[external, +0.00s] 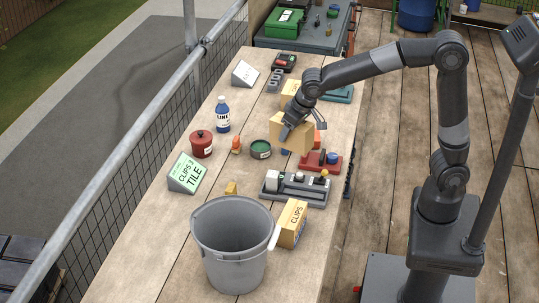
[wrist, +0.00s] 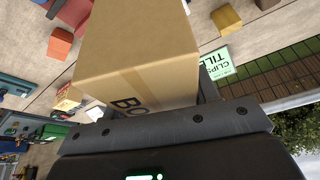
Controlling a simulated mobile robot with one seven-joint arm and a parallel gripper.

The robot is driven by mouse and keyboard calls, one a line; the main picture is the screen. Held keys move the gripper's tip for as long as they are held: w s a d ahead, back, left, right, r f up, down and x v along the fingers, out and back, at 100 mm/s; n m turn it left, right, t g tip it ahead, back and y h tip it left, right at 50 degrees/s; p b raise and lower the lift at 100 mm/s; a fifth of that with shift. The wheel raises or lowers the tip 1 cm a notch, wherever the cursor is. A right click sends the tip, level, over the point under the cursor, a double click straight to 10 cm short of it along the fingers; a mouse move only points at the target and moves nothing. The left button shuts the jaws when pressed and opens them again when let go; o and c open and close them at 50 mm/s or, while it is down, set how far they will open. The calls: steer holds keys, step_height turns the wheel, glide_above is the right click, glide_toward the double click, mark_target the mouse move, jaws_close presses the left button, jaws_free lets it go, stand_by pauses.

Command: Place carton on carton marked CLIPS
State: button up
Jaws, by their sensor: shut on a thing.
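My gripper (external: 287,131) is shut on a tan carton (external: 296,136), held above the middle of the bench. In the wrist view the held carton (wrist: 138,50) fills the upper middle, and dark letters starting "BO" show on its near face, partly hidden by my gripper. The carton marked CLIPS (external: 289,223), yellow-tan with a pale label face, sits on the bench just right of the grey bucket. It is nearer the camera than my gripper and well apart from it. I cannot make it out in the wrist view.
The grey bucket (external: 231,240) stands beside the CLIPS carton. A grey tool tray (external: 295,188) lies just behind that carton. Another carton (external: 290,88) stands behind my gripper. A "CLIPS 3 TILE" card (external: 186,174), red pot (external: 201,144) and blue bottle (external: 222,114) stand to the left.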

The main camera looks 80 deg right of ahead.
mark_target(306, 147)
steer(key=s+a+n, duration=0.1)
steer(key=s+a, duration=0.1)
steer(key=a, duration=0.1)
steer(key=s+a+n, duration=0.1)
steer(key=s+a, duration=0.1)
steer(key=a, duration=0.1)
steer(key=s+a+n+y, duration=0.1)
steer(key=s+a+n, duration=0.1)
steer(key=shift+s+a+r+t, duration=0.2)
steer(key=shift+a+r+t, duration=0.1)
steer(key=shift+a+r, duration=0.1)
steer(key=shift+w+a+f, duration=0.25)
steer(key=shift+a+f, duration=1.55)
steer(key=shift+a, duration=0.1)
steer(key=shift+w+a+f, duration=0.3)
steer(key=shift+a+f, duration=1.55)
steer(key=shift+w+a+f, duration=0.25)
steer(key=shift+a+f, duration=1.55)
steer(key=shift+a, duration=0.1)
steer(key=shift+f, duration=0.15)
steer(key=o, duration=1.3)
